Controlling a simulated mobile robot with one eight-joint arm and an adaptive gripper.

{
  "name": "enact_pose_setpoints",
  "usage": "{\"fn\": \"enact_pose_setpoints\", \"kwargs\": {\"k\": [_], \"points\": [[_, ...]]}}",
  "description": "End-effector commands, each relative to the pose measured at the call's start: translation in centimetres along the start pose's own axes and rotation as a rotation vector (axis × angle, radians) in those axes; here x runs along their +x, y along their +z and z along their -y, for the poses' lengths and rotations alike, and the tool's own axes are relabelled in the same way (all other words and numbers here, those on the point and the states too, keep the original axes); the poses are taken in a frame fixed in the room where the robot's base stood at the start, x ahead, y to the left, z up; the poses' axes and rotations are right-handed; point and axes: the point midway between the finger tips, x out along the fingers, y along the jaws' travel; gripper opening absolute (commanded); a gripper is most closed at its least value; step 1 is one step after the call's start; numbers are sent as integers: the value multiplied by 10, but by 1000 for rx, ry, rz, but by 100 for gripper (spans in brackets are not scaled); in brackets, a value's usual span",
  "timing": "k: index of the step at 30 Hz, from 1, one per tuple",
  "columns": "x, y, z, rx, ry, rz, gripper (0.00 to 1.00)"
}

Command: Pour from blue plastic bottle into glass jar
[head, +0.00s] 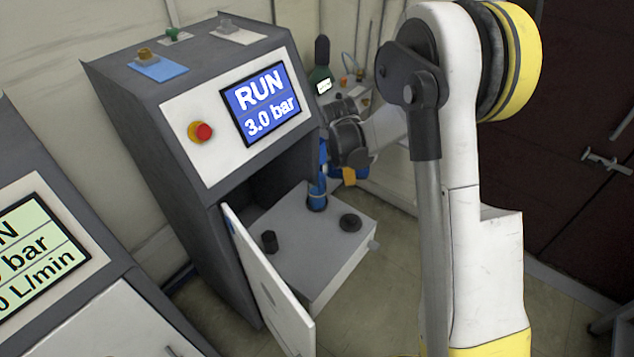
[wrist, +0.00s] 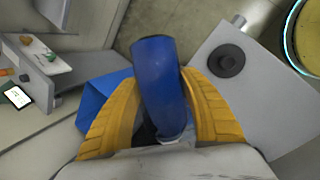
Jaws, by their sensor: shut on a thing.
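My gripper (head: 338,174) is at the right side of the grey cabinet, above the pulled-out grey box. In the wrist view its two yellow fingers (wrist: 162,95) are closed around a blue cylinder, the blue plastic bottle (wrist: 158,72). In the head view the bottle (head: 317,190) is narrow and blue, with its dark lower end over or on the box top; I cannot tell whether they touch. My gripper partly hides it. I cannot make out a glass jar in either view.
The grey cabinet (head: 181,112) has a lit screen (head: 262,103), a red button (head: 204,132) and an open white door (head: 266,285). The grey box (head: 312,255) bears a black round cap (head: 350,222) and a black knob (head: 269,241). Clear floor (head: 375,290) lies to the right.

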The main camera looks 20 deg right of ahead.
Motion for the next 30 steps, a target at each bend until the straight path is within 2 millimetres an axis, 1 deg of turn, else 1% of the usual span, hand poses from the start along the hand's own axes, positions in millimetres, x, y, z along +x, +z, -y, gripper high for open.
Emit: {"fn": "enact_pose_setpoints", "kwargs": {"k": [27, 29, 30], "points": [[-1, 0, 0, -12, 6, 43, 10], [-1, 3, 0, 4, 0, 4, 10], [8, 8, 1, 33, -8, -67, 10]]}}
